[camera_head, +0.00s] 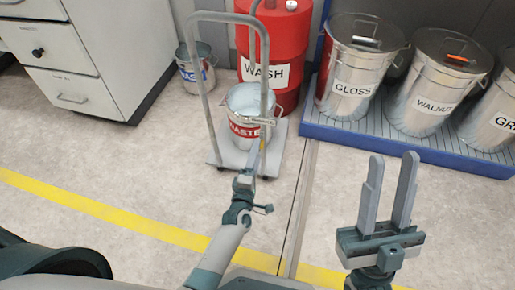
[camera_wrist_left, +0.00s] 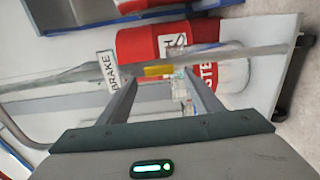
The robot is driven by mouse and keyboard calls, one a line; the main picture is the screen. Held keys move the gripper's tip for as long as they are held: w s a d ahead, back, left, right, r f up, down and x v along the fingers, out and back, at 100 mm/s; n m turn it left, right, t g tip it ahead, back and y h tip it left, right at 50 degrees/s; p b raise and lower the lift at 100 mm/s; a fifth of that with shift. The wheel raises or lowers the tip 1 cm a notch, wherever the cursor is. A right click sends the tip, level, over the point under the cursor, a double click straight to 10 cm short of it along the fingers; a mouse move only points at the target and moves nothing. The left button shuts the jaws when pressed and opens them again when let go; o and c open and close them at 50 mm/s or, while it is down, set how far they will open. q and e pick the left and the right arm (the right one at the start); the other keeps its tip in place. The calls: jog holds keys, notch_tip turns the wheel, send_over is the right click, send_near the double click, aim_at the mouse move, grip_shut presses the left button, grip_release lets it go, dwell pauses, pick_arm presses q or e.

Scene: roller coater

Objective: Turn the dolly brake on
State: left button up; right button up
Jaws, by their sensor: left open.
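The grey dolly (camera_head: 224,155) stands on the floor at centre with a tall tube handle (camera_head: 201,75) and a WASTE bucket (camera_head: 240,100) on its deck. In the left wrist view a white BRAKE label (camera_wrist_left: 107,70) shows, with a small yellow piece (camera_wrist_left: 158,71), perhaps the brake lever's grip, on or in front of a long grey bar. My left gripper (camera_wrist_left: 160,78) is open, and the yellow piece appears between its fingertips; I cannot tell whether they touch it. In the head view this gripper is thin and partly lost against the dolly. My right gripper (camera_head: 393,160) is open and empty, fingers up, over bare floor.
A red WASH drum (camera_head: 285,40) stands behind the dolly. GLOSS (camera_head: 355,75) and WALNUT (camera_head: 430,90) cans stand on a blue pallet (camera_head: 400,147) at right. A drawer cabinet (camera_head: 100,60) and another bucket (camera_head: 196,70) are at left. The floor in front is clear.

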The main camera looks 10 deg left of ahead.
pick_arm(q)
jog(key=s+p, duration=0.2)
jog(key=s, duration=1.2)
jog(key=shift+s, duration=0.15)
pick_arm(e)
jog(key=a+f+g, duration=0.2)
jog(key=f, duration=0.1)
jog(key=f+g, duration=0.1)
jog(key=f, duration=0.1)
jog(key=shift+w+a+g+h, duration=0.1)
jog(key=shift+a+g+h, duration=0.2)
jog(key=shift+a+h, duration=0.1)
jog(key=shift+w+r, duration=0.1)
jog(key=shift+r, duration=0.05)
